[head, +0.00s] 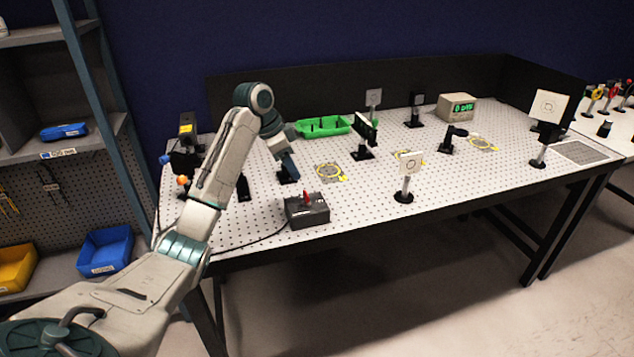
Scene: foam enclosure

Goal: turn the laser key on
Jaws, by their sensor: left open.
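A dark grey control box (312,216) sits at the front left edge of the optical table, with a cable running from it to the left. A small red part (307,197), which looks like the key or a switch, stands up on its top; its turned position is too small to tell. My left arm comes in from the lower left and bends down over the table. My left gripper (288,174) is open, behind and slightly left of the box and apart from the red part. Its fingertips are small and dark, and nothing shows between them. My right gripper is out of view.
The perforated table (450,190) carries several posts and mounts, a green tray (323,126), a display unit (457,107) and white target cards (409,163). A shelf rack with blue bins (105,250) stands at the left. Floor in front is clear.

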